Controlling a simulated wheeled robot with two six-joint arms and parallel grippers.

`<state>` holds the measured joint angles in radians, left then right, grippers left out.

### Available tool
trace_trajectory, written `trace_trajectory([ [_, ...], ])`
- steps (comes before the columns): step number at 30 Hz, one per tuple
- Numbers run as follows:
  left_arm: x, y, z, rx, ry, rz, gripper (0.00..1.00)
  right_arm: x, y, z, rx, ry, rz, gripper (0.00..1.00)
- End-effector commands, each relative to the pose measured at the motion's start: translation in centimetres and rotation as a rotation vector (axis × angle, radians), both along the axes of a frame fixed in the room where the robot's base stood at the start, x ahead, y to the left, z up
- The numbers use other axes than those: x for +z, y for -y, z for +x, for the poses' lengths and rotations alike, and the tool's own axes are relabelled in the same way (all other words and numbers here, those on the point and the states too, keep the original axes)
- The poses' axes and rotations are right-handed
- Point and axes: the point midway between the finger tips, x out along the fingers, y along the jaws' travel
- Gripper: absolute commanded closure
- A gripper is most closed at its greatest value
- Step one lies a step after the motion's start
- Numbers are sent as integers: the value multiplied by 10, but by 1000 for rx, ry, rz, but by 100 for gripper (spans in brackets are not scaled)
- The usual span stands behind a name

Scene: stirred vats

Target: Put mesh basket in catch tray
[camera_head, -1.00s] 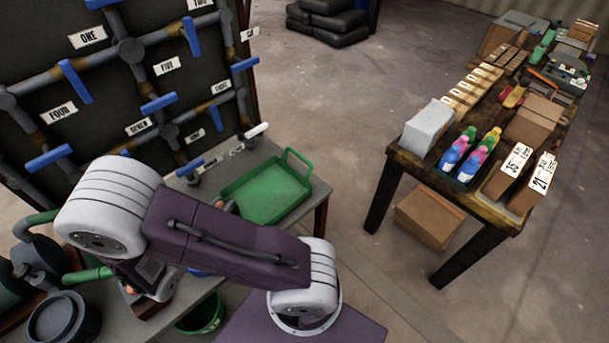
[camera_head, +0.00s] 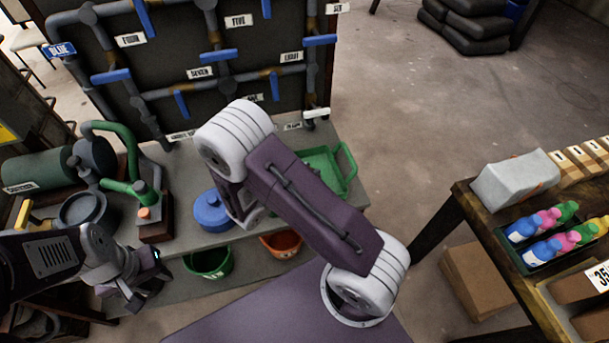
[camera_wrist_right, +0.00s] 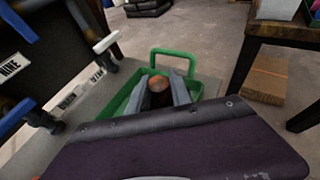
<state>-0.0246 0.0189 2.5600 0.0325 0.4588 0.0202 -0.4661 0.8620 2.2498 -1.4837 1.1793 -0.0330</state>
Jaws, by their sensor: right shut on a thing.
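The green catch tray (camera_head: 343,158) sits on the grey bench, partly behind my right arm. It also shows in the right wrist view (camera_wrist_right: 192,90). My right gripper (camera_wrist_right: 157,90) is over or in the tray in that view, its grey fingers shut on a round orange-brown thing (camera_wrist_right: 158,83). Whether this is part of the mesh basket, I cannot tell; I make out no mesh. In the head view my right arm hides that gripper. My left gripper (camera_head: 146,280) is at the lower left, by the bench's front; its jaws are unclear.
A blue lidded pot (camera_head: 212,213) and a green pump-like device (camera_head: 130,187) stand on the bench. A green bucket (camera_head: 208,264) and an orange bucket (camera_head: 282,245) are below. The pipe board (camera_head: 190,50) rises behind.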

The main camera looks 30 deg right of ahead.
Motion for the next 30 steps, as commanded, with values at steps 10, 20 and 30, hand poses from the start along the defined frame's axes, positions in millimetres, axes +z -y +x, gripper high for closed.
trace_trajectory([
  [10,-3,0,0,0,0,0,64,-32,16,51,0,0,-1,100],
  [20,-6,0,0,0,0,0,64,-71,16,51,1,-1,-2,100],
  [30,-10,0,0,0,0,0,64,-76,16,51,1,1,-1,100],
])
